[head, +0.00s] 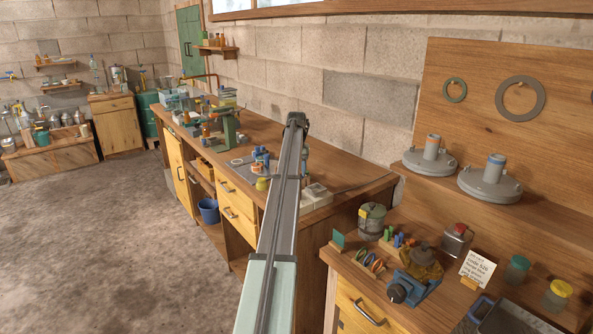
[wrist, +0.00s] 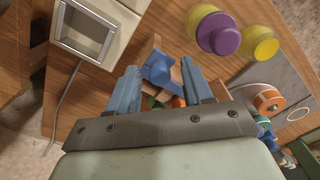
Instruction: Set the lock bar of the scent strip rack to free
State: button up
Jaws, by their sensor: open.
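My gripper (wrist: 161,74) is open, its two blue fingers pointing down over the bench top. Between and just beyond the fingertips is a small wooden piece with a blue block (wrist: 159,67). Green and orange bits show lower between the fingers. This may be part of the scent strip rack, but my gripper hides much of it. I cannot make out a lock bar or its setting, nor whether the fingers touch anything. In the head view my arm covers this spot.
Beside the fingers stand a purple-topped jar (wrist: 218,33) and a yellow jar (wrist: 259,46). A pale box with a grey window (wrist: 84,31) lies to the left. Orange-ringed pieces (wrist: 268,98) sit on a grey mat. The long wooden bench (head: 345,174) runs along the wall.

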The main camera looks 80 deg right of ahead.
jog(key=shift+c, duration=0.4)
grip_shut()
